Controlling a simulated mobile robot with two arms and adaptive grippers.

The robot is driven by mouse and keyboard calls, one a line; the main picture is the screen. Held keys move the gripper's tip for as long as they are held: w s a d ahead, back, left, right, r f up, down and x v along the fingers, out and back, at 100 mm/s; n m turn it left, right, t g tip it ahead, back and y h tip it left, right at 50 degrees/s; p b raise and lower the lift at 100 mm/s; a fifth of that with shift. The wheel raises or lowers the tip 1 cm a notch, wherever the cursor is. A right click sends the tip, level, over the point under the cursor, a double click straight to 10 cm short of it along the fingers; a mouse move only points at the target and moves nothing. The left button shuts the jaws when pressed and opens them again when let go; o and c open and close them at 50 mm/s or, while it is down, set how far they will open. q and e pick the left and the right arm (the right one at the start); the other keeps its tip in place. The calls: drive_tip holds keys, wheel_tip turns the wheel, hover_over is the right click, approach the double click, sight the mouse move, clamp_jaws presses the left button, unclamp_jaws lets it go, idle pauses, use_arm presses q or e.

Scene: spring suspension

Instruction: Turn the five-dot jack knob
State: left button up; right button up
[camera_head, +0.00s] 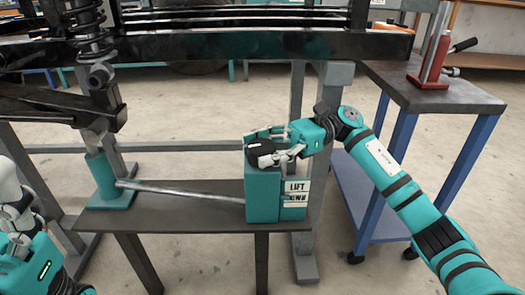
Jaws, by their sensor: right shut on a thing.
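A teal box (262,196) stands at the right end of a dark low table. A black knob (262,148) with a small white mark sits on top of it. Its dots are too small to make out. My right gripper (272,143) reaches in from the right and is shut on the knob, its fingers on either side. A grey rod (180,190) runs from the box to a teal jack (107,180) under the suspension arm at the left. Part of my left arm shows at the lower left edge; its fingers cannot be made out clearly.
A panel reading "LIFT" and "DOWN" (296,192) is on the box's right side. The dark low table (165,218) is otherwise mostly bare. A coil spring (90,30) hangs at the upper left from a black frame. A blue-legged cart (430,92) with a red tool stands at right.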

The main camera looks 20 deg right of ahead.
drive_tip(key=o, duration=1.2)
drive_tip(key=shift+d, duration=0.1)
drive_tip(key=d, duration=0.4)
drive_tip(key=w+d, duration=0.1)
drive_tip(key=d, duration=0.2)
drive_tip(key=w+d, duration=0.1)
drive_tip(key=d, duration=0.3)
drive_tip(key=shift+w+d, duration=0.15)
drive_tip(key=shift+d, duration=0.2)
